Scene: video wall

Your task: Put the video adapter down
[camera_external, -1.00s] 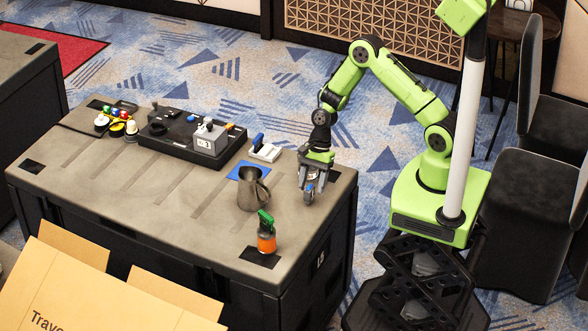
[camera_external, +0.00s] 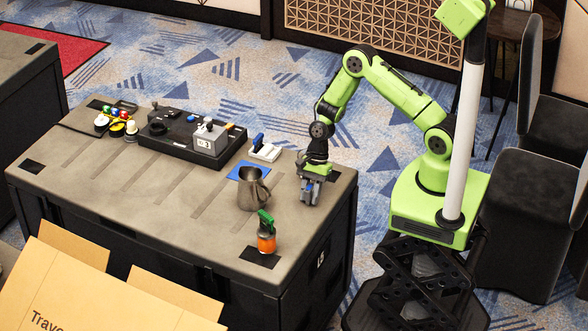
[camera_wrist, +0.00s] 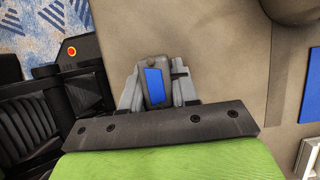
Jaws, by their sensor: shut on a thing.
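The video adapter (camera_wrist: 154,86) is a small dark grey block with a blue face. It sits between the fingers of my gripper (camera_wrist: 157,92) in the wrist view. In the external view my gripper (camera_external: 309,194) is shut on it and points down at the right end of the grey-brown table top (camera_external: 205,205). A little blue of the adapter shows there between the fingers. It is at or just above the surface; I cannot tell whether it touches. Its lower side is hidden.
A metal jug (camera_external: 252,192) stands left of my gripper, by a blue mat (camera_external: 243,172). A blue-handled clamp (camera_external: 264,149) and a black tray (camera_external: 180,140) lie further back. The table's right edge is close.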

